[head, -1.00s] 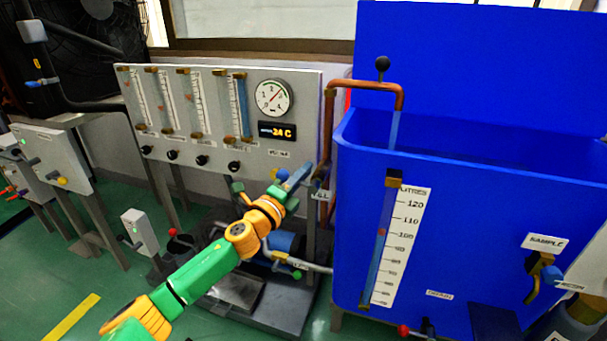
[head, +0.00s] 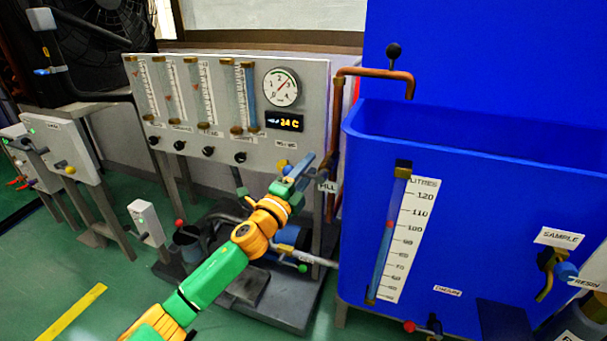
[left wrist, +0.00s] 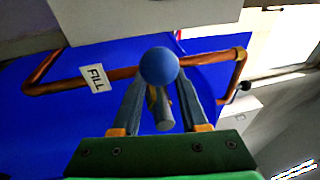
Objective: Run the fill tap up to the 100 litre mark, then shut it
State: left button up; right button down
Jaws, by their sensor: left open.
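In the head view my left gripper (head: 303,172) is at the FILL label (head: 328,186) by the copper pipe (head: 340,110). No water shows below the pipe's mouth. On the blue tank (head: 460,200), the sight tube's red marker (head: 389,224) is about level with 100 on the litre scale (head: 408,240). My right gripper is not in view.
The panel with flow tubes (head: 225,160) and a round gauge (head: 281,87) stands left of the tank. A sample valve (head: 550,265) is on the tank's right front. A pump skid (head: 270,310) lies below my left arm.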

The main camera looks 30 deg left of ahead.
pick_arm(q)
jog(key=s+f, duration=0.1)
jog(key=s, duration=0.5)
jog(key=shift+d, duration=0.15)
jog(key=shift+s+f, duration=0.1)
